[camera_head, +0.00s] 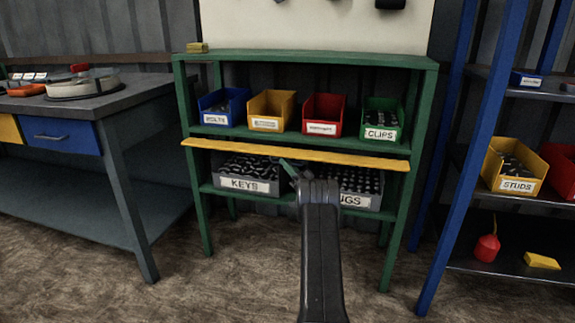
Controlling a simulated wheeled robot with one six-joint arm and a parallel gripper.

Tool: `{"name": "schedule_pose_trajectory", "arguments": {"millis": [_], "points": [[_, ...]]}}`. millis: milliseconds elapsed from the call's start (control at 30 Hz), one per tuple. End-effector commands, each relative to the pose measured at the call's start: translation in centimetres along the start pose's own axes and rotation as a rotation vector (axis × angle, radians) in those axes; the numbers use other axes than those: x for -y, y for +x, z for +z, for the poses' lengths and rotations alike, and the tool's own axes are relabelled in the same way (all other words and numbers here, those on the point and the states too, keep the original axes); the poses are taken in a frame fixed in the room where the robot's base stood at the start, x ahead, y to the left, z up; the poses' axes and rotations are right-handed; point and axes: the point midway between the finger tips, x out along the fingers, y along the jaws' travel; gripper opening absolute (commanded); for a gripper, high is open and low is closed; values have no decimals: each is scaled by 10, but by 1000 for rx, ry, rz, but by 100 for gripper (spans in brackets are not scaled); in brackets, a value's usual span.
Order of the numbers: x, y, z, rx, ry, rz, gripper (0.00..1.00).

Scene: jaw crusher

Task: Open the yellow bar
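The yellow bar (335,158) is a long flat strip across the front of the green shelf unit (300,56), between its upper bins and its lower grey boxes. It slopes slightly down to the right. My arm rises from the bottom middle, and my gripper (287,168) is at its far end, just below the bar in the picture. I cannot tell whether it touches the bar. The fingers are small and partly hidden by my wrist, so their opening is unclear.
Blue, yellow, red and green bins (381,121) stand on the upper shelf. Grey boxes, one labelled KEYS (243,184), sit below. A workbench (115,98) stands left, a blue-post rack (460,150) right. The floor (240,270) in front is clear.

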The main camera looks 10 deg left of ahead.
Motion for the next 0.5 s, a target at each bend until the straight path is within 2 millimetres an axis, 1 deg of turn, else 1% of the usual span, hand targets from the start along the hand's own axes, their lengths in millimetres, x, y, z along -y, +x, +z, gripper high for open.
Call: {"name": "schedule_pose_trajectory", "arguments": {"millis": [167, 267, 367, 500], "points": [[0, -2, 0, 0, 1, 1, 32], [0, -9, -1, 0, 1, 3, 32], [0, -24, -1, 0, 2, 5, 32], [0, -56, -2, 0, 2, 6, 32]]}}
